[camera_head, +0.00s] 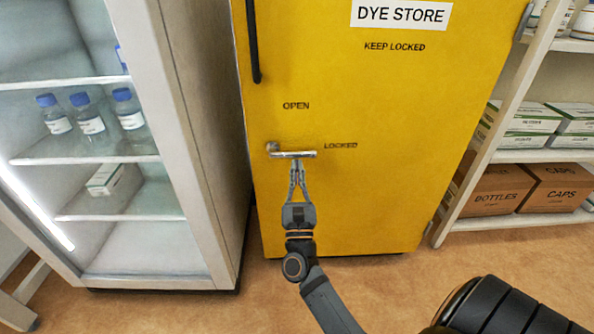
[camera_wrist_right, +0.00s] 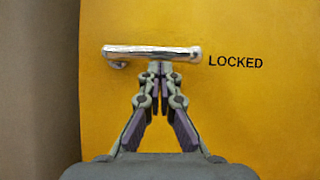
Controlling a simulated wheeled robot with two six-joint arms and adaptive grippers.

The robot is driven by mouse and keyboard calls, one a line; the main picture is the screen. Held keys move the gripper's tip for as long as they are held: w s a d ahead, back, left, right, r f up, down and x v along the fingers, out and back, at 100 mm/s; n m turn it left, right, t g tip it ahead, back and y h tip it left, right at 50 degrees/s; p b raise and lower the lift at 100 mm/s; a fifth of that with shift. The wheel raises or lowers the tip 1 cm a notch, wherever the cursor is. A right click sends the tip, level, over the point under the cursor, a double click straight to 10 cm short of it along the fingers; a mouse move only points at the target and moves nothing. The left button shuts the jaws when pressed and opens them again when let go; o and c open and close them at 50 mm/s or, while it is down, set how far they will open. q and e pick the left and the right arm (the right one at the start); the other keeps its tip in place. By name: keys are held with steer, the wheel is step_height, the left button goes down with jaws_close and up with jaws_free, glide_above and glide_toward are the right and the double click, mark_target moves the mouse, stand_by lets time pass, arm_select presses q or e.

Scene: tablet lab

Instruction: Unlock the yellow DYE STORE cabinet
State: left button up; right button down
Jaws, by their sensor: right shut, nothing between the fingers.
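The yellow DYE STORE cabinet (camera_head: 370,110) stands in the middle of the head view, its door closed. Its silver lever handle (camera_head: 300,154) lies level, pointing right at the word LOCKED; the word OPEN is printed above it. The lever (camera_wrist_right: 140,52) also shows in the right wrist view, with LOCKED to its right. My right gripper (camera_head: 297,166) is shut and empty, with its fingertips just below the lever. In the right wrist view its fingertips (camera_wrist_right: 160,70) meet right under the lever; I cannot tell whether they touch it. My left gripper is not in view.
A glass-fronted fridge (camera_head: 185,110) with blue-capped bottles (camera_head: 92,115) stands close on the left. A shelf unit (camera_head: 500,115) with boxes marked BOTTLES and CAPS (camera_head: 555,187) stands on the right. A black vertical bar handle (camera_head: 253,40) is on the upper left of the door. Floor in front is clear.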

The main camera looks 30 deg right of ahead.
steer(key=shift+r+n+y+p, duration=0.2)
steer(key=shift+n+y+p, duration=0.15)
steer(key=shift+n, duration=0.25)
steer(key=shift+d+r+t+y, duration=0.1)
steer(key=shift+t+y, duration=0.15)
steer(key=shift+t, duration=0.05)
